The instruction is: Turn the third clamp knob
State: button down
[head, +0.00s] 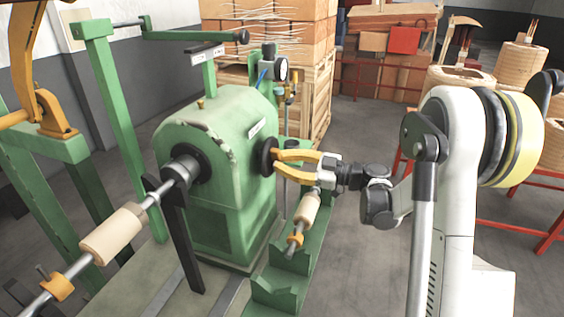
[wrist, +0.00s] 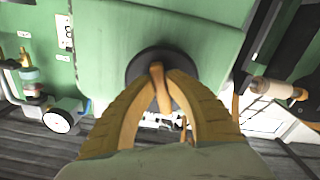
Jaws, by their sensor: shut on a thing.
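My gripper (head: 280,161) has yellow fingers and reaches in from the right to the green machine's (head: 215,130) side. Its fingers are at a round black knob (head: 267,155) that stands out from the housing. In the wrist view the fingers (wrist: 160,84) close around a short tan grip (wrist: 159,88) in front of the knob's black disc (wrist: 146,60). The fingers cover part of the knob. I cannot tell from the pictures whether this is the third clamp knob.
A shaft with a wooden roller (head: 111,235) and an orange clamp (head: 57,287) runs at the front left. A smaller roller (head: 308,207) and orange clamp (head: 295,239) lie just below my gripper. A gauge (head: 280,69) stands behind. Red racks with coils (head: 460,78) stand at the right.

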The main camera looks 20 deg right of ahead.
jog(key=shift+m, duration=0.3)
jog(key=c, duration=1.4)
grip_release()
jog(key=shift+a, duration=0.1)
jog(key=v, duration=1.2)
